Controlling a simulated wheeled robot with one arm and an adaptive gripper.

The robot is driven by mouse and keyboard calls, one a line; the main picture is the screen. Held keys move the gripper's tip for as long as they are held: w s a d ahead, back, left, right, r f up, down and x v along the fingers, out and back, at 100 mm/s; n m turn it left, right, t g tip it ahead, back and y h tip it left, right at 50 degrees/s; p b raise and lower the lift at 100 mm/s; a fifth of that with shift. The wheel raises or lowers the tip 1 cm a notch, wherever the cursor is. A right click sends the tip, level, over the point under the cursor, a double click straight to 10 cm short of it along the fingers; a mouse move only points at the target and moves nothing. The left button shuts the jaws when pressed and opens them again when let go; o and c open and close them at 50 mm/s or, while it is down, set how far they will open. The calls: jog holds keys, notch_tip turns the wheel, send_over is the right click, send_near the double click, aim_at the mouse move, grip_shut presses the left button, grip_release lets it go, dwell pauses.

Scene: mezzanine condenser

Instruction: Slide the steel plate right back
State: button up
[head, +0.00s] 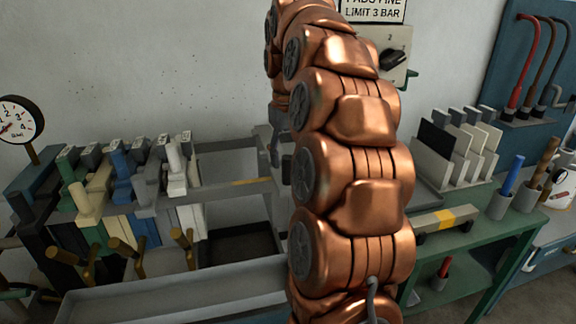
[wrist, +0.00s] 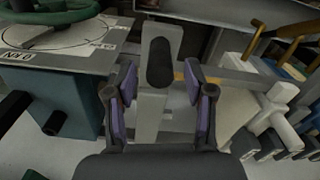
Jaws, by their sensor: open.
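A grey steel plate stands upright in the wrist view; its raised grey handle with a dark rounded grip (wrist: 160,62) lies between my fingers. My gripper (wrist: 160,97) is open, with one purple-padded finger on each side of the handle. I cannot tell whether either pad touches it. In the head view, my copper arm hides most of the plate and gripper; a grey upright part (head: 268,138) shows beside the arm.
Several coloured plates (head: 120,190) stand packed at the left, ending in a white plate (head: 182,172). An open gap with grey rails (head: 232,183) lies between them and my arm. A long grey tray (head: 170,302) runs in front. A green bench (head: 460,235) stands at right.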

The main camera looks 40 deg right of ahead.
jog(key=shift+r, duration=1.35)
jog(key=shift+s, duration=0.1)
